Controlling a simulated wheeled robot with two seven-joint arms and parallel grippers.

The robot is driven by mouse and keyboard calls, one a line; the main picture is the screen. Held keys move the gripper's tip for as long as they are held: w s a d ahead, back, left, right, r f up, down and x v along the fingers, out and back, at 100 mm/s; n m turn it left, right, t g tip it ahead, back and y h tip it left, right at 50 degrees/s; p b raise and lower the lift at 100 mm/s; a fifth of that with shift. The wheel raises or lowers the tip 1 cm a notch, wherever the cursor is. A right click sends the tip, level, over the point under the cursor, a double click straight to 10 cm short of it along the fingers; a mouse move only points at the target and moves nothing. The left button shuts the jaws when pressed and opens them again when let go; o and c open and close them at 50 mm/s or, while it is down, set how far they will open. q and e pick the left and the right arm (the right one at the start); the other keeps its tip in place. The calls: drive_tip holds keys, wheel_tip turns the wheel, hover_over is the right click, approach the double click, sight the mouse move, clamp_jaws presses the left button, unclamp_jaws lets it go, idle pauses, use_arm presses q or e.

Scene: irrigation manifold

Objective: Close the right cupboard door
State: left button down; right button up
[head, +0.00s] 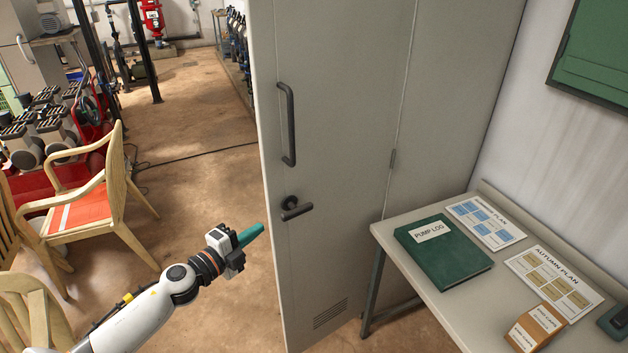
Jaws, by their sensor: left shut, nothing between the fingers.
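The grey cupboard door (340,215) stands tall in the middle of the head view. It has a dark vertical pull handle (288,125), a lever latch (296,210) and a vent near its bottom. A hinge (393,159) shows on its right side, and the door looks swung out, roughly in line with the grey panel (455,110) to its right. The cupboard's inside is hidden. My left gripper (251,235) is shut and empty, its teal fingertips just left of the door's free edge; I cannot tell whether they touch. My right gripper is not in view.
A desk (405,235) at right holds a green pump log (443,252), plan sheets (487,222) and a small box (535,328). The brown floor (200,130) left of the door is mostly clear.

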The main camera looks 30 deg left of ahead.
sight(283, 192)
use_arm(q)
wheel_tip(283, 192, up, 4)
drive_tip(key=d+m+h, duration=0.1)
drive_tip(key=d+m, duration=0.1)
drive_tip(key=shift+w+a+f+p, duration=0.15)
drive_tip(key=shift+w+p, duration=0.3)
drive_tip(key=shift+w, duration=1.55)
drive_tip(key=shift+w+a+p, duration=0.15)
drive_tip(key=shift+w+p, duration=0.35)
drive_tip(key=shift+w, duration=1.55)
drive_tip(key=shift+w+a+f+p, duration=0.15)
drive_tip(key=shift+w+p, duration=0.3)
drive_tip(key=shift+w, duration=1.55)
drive_tip(key=shift+r, duration=0.1)
